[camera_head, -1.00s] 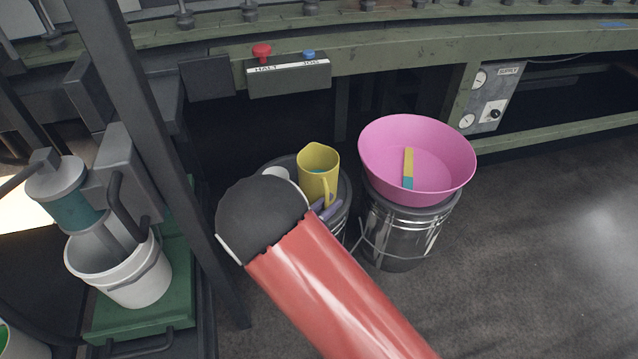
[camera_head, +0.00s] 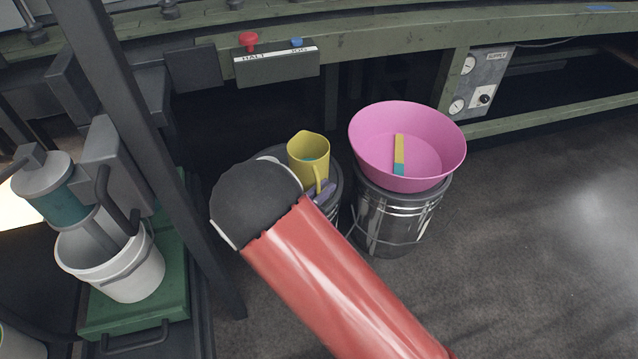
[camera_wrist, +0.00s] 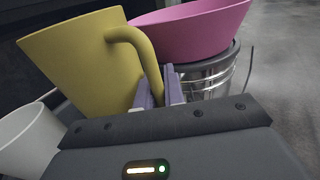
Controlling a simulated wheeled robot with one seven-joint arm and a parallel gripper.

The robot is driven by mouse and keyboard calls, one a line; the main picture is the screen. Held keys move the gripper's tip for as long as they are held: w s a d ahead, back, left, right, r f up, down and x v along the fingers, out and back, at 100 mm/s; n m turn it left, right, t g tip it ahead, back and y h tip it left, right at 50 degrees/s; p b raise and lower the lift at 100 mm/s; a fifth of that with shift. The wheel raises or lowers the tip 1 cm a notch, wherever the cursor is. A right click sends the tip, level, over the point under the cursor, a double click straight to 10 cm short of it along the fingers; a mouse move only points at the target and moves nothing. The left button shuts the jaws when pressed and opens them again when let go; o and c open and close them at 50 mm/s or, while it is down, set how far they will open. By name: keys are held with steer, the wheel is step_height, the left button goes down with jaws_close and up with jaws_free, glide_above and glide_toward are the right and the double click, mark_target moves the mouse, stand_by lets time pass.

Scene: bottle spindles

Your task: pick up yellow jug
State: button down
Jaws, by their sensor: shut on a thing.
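The yellow jug (camera_head: 308,158) stands upright at the top of a dark drum, just beyond my arm in the head view. My gripper (camera_wrist: 160,88) has purple fingers, which are shut on the lower part of the jug's handle. In the head view my gripper (camera_head: 322,192) shows only partly at the handle, and my red and black arm hides the rest. I cannot tell whether the jug touches the drum.
A pink basin (camera_head: 370,150) holding a yellow and teal strip sits on a metal drum to the right. A white cup (camera_wrist: 28,140) stands left of the jug. A dark post (camera_head: 150,130) and a white bucket (camera_head: 125,275) are at left. Open floor lies at right.

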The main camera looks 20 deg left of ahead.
step_height(320, 180, up, 20)
steer(key=p, duration=0.2)
steer(key=shift+p, duration=0.4)
